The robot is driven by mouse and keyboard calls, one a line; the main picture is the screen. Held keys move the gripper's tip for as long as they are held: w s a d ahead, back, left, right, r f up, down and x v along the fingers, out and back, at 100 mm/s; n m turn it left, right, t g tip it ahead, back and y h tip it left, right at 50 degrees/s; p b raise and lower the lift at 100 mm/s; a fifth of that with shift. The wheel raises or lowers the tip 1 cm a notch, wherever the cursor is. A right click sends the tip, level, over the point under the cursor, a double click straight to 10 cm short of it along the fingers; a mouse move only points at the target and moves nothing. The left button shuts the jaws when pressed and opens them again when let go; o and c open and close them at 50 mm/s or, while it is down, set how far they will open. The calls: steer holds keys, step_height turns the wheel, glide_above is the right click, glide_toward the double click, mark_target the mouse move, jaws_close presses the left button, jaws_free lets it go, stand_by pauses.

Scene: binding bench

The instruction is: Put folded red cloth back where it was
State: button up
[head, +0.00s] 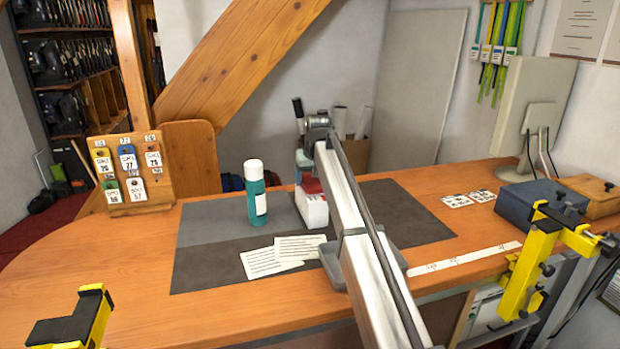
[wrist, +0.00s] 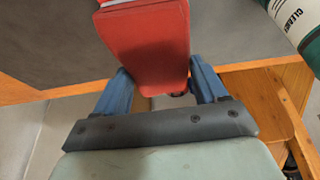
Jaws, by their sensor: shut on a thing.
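The folded red cloth (wrist: 150,45) is between the two blue fingers of my gripper (wrist: 160,85) in the wrist view. The gripper is shut on it. In the head view the red cloth (head: 311,184) shows as a small red patch under my gripper (head: 306,163), at the middle of the bench. A white block-like thing (head: 314,210) is right below the red patch. I cannot tell whether it is separate from the cloth or touching it. My arm hides the bench just to the right.
A green cleaner bottle (head: 256,195) stands close on the left. Two lined cards (head: 272,262) lie in front on the dark mat (head: 200,262). A tag board (head: 135,180) stands far left. A blue box (head: 540,203), yellow clamp (head: 530,265) and monitor (head: 530,110) are at right.

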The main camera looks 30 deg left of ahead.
mark_target(314, 186)
steer(key=shift+f, duration=0.1)
steer(key=o, duration=1)
steer(key=v, duration=1.2)
